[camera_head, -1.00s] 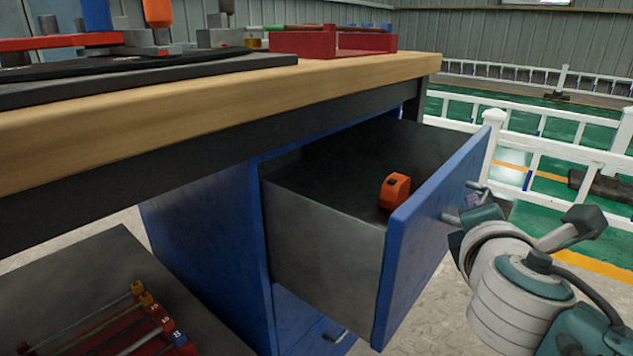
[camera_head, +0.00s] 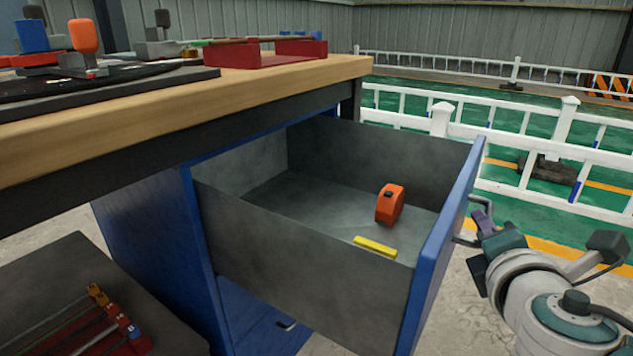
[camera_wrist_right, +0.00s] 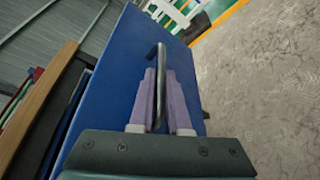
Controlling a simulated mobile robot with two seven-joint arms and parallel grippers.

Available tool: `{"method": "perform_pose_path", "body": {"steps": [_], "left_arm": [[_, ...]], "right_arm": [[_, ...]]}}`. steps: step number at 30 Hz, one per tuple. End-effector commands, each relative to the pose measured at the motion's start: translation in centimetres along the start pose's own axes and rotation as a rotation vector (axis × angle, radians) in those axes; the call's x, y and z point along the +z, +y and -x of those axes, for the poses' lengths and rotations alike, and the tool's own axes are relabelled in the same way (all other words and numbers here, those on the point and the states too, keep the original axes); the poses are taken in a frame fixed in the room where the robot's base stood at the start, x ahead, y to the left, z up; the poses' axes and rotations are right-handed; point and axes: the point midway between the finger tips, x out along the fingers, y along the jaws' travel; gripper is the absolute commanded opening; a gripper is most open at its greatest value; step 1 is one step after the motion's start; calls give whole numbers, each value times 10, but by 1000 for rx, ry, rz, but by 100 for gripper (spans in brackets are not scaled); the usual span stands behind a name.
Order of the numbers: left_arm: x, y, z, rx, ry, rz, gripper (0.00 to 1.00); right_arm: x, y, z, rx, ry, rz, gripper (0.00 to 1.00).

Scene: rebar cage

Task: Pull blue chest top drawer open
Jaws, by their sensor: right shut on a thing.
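The blue chest (camera_head: 150,240) stands under the wooden workbench. Its top drawer (camera_head: 300,250) is pulled well out, with grey inner walls and a blue front (camera_head: 445,250). In the drawer lie an orange tape measure (camera_head: 390,205) and a yellow bar-like item (camera_head: 375,246). My right gripper (camera_head: 482,222) is at the outer face of the drawer front. In the right wrist view its purple fingers (camera_wrist_right: 161,100) are shut around the metal drawer handle (camera_wrist_right: 161,62). My left gripper is not in view.
The workbench top (camera_head: 290,90) carries a red tray (camera_head: 265,53) and other tools. A dark surface with red-handled tools (camera_head: 100,325) is at the lower left. White railings (camera_head: 490,130) stand behind on a green floor. A lower drawer handle (camera_head: 287,324) shows below.

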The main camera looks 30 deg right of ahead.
Motion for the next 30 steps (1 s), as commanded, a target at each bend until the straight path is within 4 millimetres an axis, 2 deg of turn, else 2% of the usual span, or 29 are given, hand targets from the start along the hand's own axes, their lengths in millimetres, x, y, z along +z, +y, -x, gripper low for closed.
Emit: {"method": "perform_pose_path", "body": {"steps": [5, 6, 14, 23, 26, 30], "left_arm": [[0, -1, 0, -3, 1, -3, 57], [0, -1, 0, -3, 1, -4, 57], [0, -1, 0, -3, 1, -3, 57], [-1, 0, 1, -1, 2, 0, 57], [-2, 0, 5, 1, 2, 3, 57], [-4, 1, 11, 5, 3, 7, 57]], "right_arm": [[0, -2, 0, -5, -2, 2, 0], [0, -2, 0, -5, -2, 2, 16], [0, -1, 0, -3, -2, 1, 45], [0, 0, 4, -3, 0, 0, 45], [0, 0, 16, -5, 0, 0, 45], [1, 0, 45, -7, 1, 1, 45]]}}
